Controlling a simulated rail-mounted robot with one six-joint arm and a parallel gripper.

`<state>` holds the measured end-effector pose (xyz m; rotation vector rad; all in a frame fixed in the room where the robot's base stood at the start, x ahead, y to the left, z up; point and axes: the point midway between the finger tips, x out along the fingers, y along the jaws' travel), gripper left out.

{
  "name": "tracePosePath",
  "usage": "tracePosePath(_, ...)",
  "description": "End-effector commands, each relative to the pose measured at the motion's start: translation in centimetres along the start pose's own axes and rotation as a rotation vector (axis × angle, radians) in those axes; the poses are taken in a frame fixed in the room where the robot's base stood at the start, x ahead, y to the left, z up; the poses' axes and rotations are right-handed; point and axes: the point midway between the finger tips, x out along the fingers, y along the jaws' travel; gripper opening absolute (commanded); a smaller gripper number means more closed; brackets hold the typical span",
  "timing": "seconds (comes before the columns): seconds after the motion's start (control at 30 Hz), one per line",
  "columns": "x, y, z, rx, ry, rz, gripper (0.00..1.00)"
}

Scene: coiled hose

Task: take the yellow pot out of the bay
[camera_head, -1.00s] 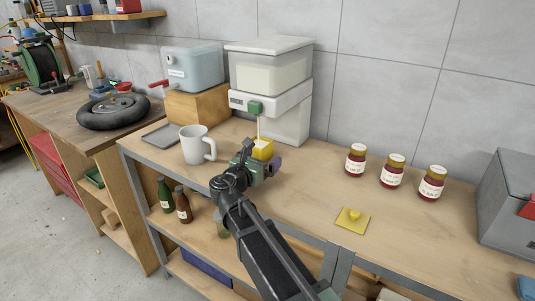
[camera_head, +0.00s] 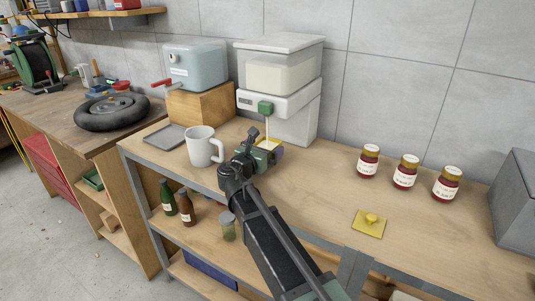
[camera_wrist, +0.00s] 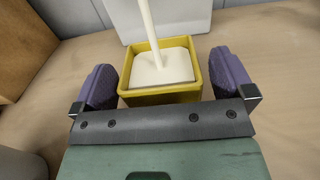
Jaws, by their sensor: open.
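The yellow pot (camera_wrist: 160,97) is square and stands upright below the green spout (camera_head: 265,108) of the white dispenser (camera_head: 278,110). Cream-coloured contents (camera_wrist: 160,70) show inside, a little below its rim. A thin pale column (camera_head: 266,128) runs from the spout down into the pot. In the head view the pot (camera_head: 271,142) is mostly hidden by my gripper (camera_head: 265,147). In the wrist view my gripper (camera_wrist: 163,75) is open, with one purple finger on each side of the pot. A gap shows at each side.
A white mug (camera_head: 201,147) stands close on the left of my gripper. A yellow lid with a knob (camera_head: 369,224) lies to the right, near several red jars (camera_head: 405,172). A wooden block (camera_head: 201,104) under a blue-grey tank (camera_head: 195,65) is at the left.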

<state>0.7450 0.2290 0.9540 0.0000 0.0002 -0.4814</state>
Motion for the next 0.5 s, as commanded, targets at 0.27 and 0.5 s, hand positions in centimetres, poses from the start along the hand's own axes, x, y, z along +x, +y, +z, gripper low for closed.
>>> tracePosePath(0.27,2.1,0.0,0.0,0.0,0.0,0.001,1.0)
tracePosePath(0.5,2.1,0.0,0.0,0.0,0.0,0.0,0.71)
